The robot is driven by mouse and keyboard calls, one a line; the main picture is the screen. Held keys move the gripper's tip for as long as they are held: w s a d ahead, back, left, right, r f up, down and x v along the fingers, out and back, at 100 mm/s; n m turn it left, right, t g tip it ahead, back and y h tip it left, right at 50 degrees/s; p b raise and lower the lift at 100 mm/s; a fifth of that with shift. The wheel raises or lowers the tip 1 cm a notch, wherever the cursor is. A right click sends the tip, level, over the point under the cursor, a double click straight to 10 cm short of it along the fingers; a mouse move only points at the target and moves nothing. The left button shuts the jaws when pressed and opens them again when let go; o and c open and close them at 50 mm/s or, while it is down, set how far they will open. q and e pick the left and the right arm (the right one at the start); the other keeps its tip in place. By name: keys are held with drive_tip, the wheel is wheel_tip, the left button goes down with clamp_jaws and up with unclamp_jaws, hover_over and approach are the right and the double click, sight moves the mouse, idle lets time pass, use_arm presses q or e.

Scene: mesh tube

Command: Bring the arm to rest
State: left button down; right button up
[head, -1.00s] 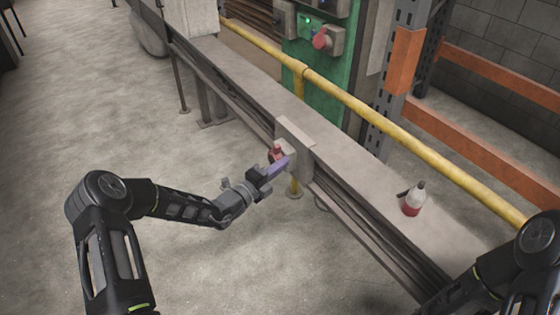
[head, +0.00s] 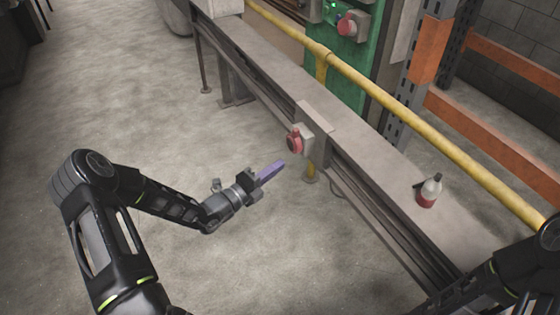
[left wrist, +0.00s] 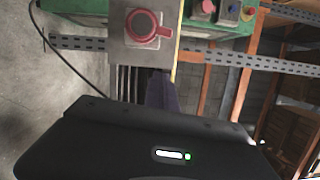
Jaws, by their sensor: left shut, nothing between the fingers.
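My left gripper (head: 271,172) has purple fingers, shut with nothing between them. In the head view it hangs in the air over the concrete floor, left of a grey box with a red round knob (head: 294,140) on the side of the long beam, and apart from it. In the left wrist view the red knob (left wrist: 143,24) is at the top, beyond the purple fingers (left wrist: 160,92). My right arm comes in at the lower right of the head view; its gripper is out of the picture.
A green cabinet (head: 345,65) and an orange rack (head: 430,48) stand beyond. The floor on the left is clear.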

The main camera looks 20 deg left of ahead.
use_arm(q)
drive_tip(key=s+d+f+m+g+p, duration=0.1)
drive_tip(key=s+d+f+m+g, duration=0.3)
drive_tip(key=s+f+m+g, duration=0.25)
drive_tip(key=s+d+f+m+g+p, duration=0.1)
drive_tip(key=s+d+f+m+g, duration=0.3)
drive_tip(key=s+m, duration=0.45)
drive_tip(key=s+d+f+m+g+p, duration=0.1)
drive_tip(key=s+d+f+m+g, duration=0.3)
drive_tip(key=s+f+m, duration=0.3)
drive_tip(key=s+m+g+y+p, duration=0.25)
drive_tip(key=s+m, duration=0.45)
drive_tip(key=m, duration=0.5)
drive_tip(key=s+d+r+m+t+y+p, duration=0.1)
drive_tip(key=s+d+r+m+p, duration=0.2)
drive_tip(key=m, duration=0.8)
wheel_tip(320, 180, up, 5)
drive_tip(key=d+p, duration=0.2)
drive_tip(key=shift+d+f+m, duration=0.15)
drive_tip(key=shift+d+m, duration=0.15)
drive_tip(key=shift+d, duration=0.05)
